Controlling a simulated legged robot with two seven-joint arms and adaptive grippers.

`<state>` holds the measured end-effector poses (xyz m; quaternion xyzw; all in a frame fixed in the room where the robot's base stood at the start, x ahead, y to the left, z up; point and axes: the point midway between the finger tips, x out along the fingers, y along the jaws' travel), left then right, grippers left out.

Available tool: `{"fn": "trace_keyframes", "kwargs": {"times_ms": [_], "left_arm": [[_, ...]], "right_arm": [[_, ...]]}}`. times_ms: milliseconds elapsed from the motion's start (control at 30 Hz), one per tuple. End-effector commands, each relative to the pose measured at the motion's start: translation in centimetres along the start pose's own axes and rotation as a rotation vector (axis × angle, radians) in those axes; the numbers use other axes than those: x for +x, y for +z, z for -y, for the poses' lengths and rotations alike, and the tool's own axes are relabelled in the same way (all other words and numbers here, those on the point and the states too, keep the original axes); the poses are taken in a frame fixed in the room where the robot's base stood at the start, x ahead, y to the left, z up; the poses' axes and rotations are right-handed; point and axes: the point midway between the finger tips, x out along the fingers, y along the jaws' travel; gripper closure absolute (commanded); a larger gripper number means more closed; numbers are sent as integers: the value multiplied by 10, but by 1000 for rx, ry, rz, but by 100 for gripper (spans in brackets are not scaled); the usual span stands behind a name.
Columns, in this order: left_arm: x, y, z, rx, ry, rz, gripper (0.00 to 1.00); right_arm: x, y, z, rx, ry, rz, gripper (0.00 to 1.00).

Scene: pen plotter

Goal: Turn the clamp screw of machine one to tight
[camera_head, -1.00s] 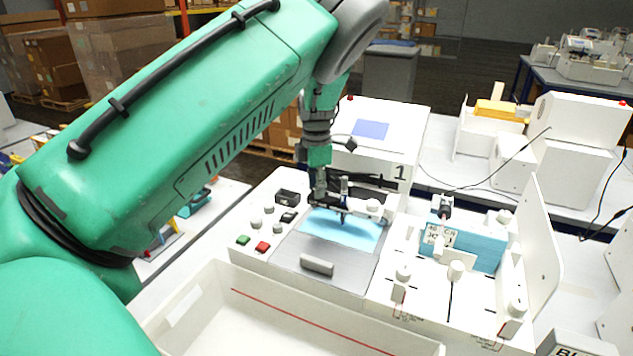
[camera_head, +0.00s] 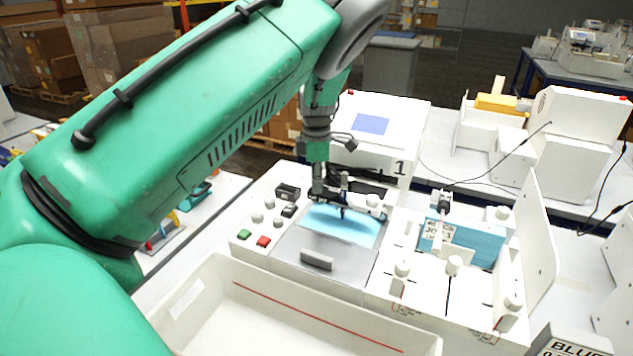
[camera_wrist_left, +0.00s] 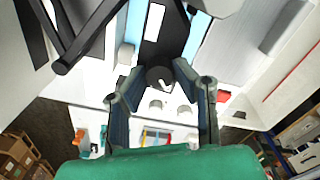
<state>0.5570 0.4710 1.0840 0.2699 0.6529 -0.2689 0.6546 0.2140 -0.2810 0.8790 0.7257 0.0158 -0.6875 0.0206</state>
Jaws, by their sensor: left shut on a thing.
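Machine one (camera_head: 378,118), a white pen plotter marked "1", stands at the centre of the head view, with a blue sheet (camera_head: 352,231) on its bed. My left gripper (camera_head: 327,195) reaches down over the dark pen carriage at the sheet's back edge. In the left wrist view, the fingers of my left gripper (camera_wrist_left: 158,72) are closed on the clamp screw (camera_wrist_left: 160,79), a round dark knob with a white mark on top. In the head view the gripper mostly hides the screw. I cannot tell how tight it is. My right gripper is not in view.
A white tray (camera_head: 208,301) lies in front of the machine. A green button (camera_head: 244,235) and a red button (camera_head: 263,241) sit at the panel's left. My left arm covers the left side.

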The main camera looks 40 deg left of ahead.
Motion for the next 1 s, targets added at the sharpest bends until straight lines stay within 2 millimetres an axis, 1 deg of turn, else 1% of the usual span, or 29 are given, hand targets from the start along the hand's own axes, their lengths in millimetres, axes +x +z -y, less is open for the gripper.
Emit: {"fn": "trace_keyframes", "kwargs": {"times_ms": [33, 67, 100, 400, 533, 667, 900, 1000], "left_arm": [[3, 3, 1, 2, -2, 4, 100], [3, 3, 1, 2, -2, 4, 69], [3, 3, 1, 2, -2, 4, 56], [-1, -1, 2, 1, 1, 3, 56], [-10, 0, 2, 1, 3, 4, 56], [-31, 1, 0, 2, 4, 3, 56], [-82, 3, -2, 3, 2, 2, 56], [-98, 3, -2, 3, -1, 2, 56]], "right_arm": [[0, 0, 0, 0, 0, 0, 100], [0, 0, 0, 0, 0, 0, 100], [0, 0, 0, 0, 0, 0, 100], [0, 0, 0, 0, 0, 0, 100], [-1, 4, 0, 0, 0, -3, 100], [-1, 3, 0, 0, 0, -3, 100], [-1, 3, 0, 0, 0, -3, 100], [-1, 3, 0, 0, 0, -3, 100]]}}
